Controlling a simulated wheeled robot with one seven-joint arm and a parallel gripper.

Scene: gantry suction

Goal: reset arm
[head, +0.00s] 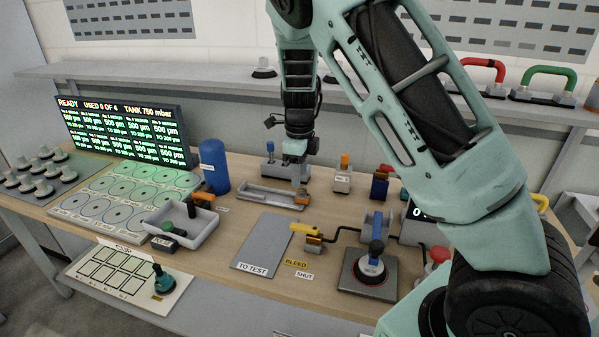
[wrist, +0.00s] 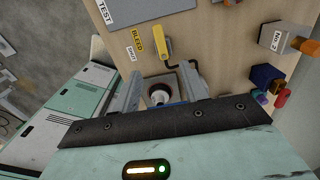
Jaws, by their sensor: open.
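My upper arm covers the right side of the head view.
A yellow lever (head: 305,231) stands beside the BLEED and SHUT labels. A grey TO TEST pad (head: 262,243) lies left of it. A blue cylinder (head: 214,166), a lit display (head: 125,130) and a small grey bin (head: 180,222) stand further left. A shelf (head: 220,80) runs behind.

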